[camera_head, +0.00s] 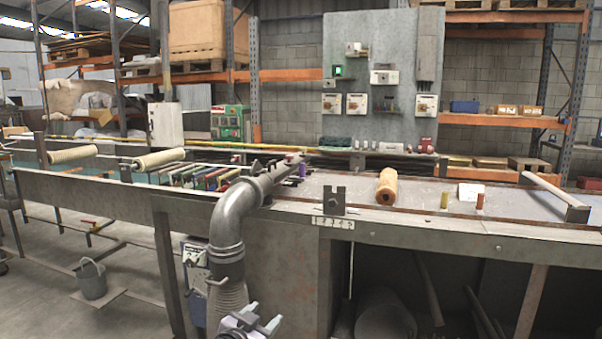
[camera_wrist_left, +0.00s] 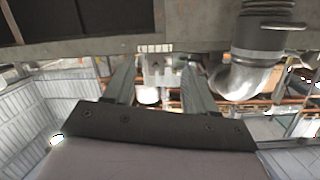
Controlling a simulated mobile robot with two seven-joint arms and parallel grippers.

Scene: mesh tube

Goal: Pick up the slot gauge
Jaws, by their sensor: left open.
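The slot gauge looks like a small grey metal block with a notch in its top (camera_head: 334,198). It stands upright at the bench's front edge, above a white numbered label (camera_head: 333,223). My left gripper (camera_head: 262,325) is open and empty at the bottom of the head view, in front of the bench, lower than the gauge and to its left. In the left wrist view, which looks upside down, a pale block that seems to be the gauge (camera_wrist_left: 160,70) shows beyond and between the open fingers, clear of them. My right gripper is not in view.
A grey duct elbow (camera_head: 238,205) rises in front of the bench, left of the gauge, with its nozzle over the bench top. A wooden roll (camera_head: 386,186) and small yellow (camera_head: 444,200) and copper (camera_head: 480,201) cylinders stand right of the gauge. The bench top between is mostly clear.

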